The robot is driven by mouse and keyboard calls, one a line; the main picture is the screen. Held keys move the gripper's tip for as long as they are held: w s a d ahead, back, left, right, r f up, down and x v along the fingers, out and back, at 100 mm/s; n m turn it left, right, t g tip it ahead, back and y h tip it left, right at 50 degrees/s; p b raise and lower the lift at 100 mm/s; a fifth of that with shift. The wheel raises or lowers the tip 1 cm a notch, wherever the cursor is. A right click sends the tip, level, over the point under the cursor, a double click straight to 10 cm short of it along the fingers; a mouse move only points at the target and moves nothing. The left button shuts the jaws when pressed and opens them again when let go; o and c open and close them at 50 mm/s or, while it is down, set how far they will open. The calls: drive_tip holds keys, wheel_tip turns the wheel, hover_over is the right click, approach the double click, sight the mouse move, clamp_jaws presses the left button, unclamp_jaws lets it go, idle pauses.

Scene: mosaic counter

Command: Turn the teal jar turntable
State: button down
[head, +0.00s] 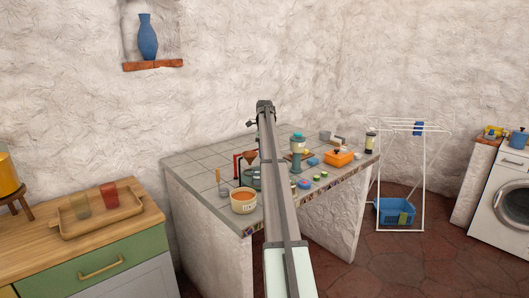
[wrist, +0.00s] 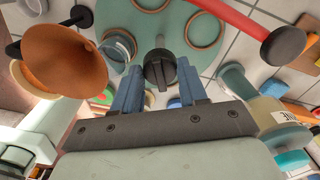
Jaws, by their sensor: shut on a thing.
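The teal turntable (wrist: 172,30) is a flat disc at the top middle of the wrist view, with a dark ridged knob (wrist: 158,72) near its lower edge. My gripper (wrist: 160,66) has its two blue fingers on either side of this knob and is shut on it. A clear glass jar (wrist: 117,48) stands on the disc's left side, and copper-coloured rings (wrist: 207,30) lie on the disc. In the head view a teal piece (head: 251,179) shows beside my arm, which hides most of that area and my gripper.
A copper funnel (wrist: 65,55) stands close on the left, and a red handle (wrist: 250,20) lies at upper right. A glass container with a label (wrist: 260,110) is close on the right.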

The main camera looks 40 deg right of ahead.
drive_tip(key=shift+m, duration=2.6)
drive_tip(key=c, duration=0.6)
unclamp_jaws()
